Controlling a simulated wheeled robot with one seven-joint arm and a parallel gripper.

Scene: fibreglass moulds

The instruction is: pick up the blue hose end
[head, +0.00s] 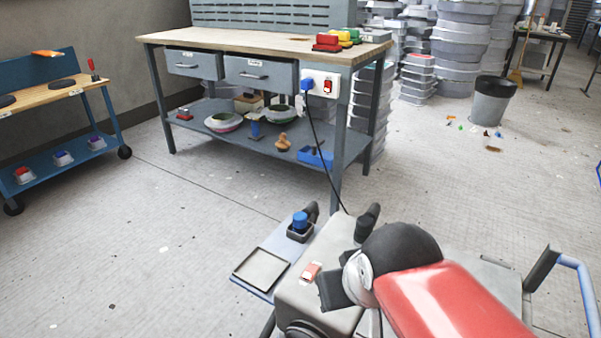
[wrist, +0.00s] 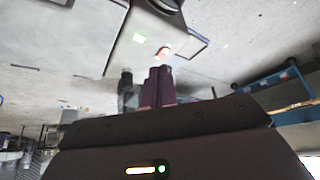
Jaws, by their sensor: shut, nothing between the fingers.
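No thing in view is clearly a blue hose end. A blue cylinder (head: 300,220) stands upright in a small black holder (head: 299,234) on the plate at my base; I cannot tell whether it is the hose end. A blue plug (head: 307,85) sits in the white socket box on the workbench leg, with a dark cable hanging from it. My gripper (wrist: 158,71) is shut and empty in the wrist view, its two fingers together, away from the bench. In the head view, my arm hides part of my base and the floor.
The workbench (head: 168,37) carries red, green and yellow pieces; its lower shelf (head: 207,137) holds bowls and a blue caddy (head: 315,157). A blue trolley (head: 112,128) stands left. A bin (head: 492,103) and stacked moulds (head: 461,50) stand back right. The floor between is mostly clear.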

